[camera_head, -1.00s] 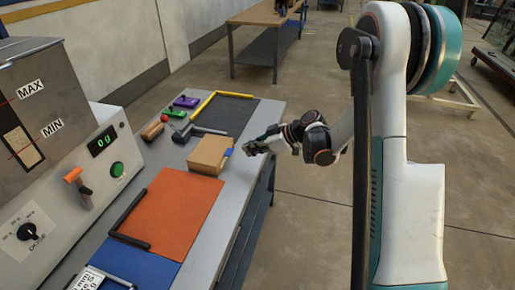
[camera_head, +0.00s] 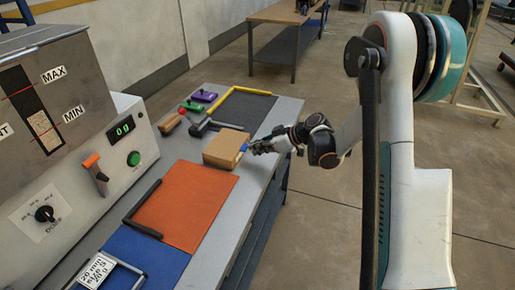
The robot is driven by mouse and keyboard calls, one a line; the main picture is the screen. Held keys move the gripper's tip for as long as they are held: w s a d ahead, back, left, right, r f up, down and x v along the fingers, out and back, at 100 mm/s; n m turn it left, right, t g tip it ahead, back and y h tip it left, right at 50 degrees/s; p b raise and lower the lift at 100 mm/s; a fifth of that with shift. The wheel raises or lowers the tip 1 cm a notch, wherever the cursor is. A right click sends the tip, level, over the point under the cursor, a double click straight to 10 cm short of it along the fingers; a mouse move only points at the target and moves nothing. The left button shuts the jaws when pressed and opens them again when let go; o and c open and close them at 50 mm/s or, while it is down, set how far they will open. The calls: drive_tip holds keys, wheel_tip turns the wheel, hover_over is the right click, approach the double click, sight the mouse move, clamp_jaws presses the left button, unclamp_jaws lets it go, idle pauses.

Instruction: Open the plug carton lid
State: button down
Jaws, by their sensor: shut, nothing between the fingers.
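The plug carton (camera_head: 225,148) is a small brown cardboard box on the grey bench. Its lid looks closed and lies flat on top. A blue tab (camera_head: 244,147) shows at its right edge. My gripper (camera_head: 254,149) is shut and empty at the right side of the carton, close to the blue tab. I cannot tell whether the fingertips touch the tab.
A hammer (camera_head: 203,125) lies just behind the carton. The dispensing machine (camera_head: 75,170) stands along the left side.

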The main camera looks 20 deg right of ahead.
sight(247, 148)
drive_tip(key=shift+b+x, duration=1.25)
drive_tip(key=shift+x, duration=1.3)
drive_tip(key=shift+a+f+b, duration=0.45)
drive_tip(key=shift+a+b, duration=0.05)
drive_tip(key=shift+a, duration=0.05)
idle(1.1)
drive_tip(key=shift+w+a+r+p, duration=0.2)
drive_tip(key=shift+r+p, duration=0.1)
drive_tip(key=shift+r, duration=0.15)
drive_tip(key=shift+w+d+r, duration=0.1)
idle(0.4)
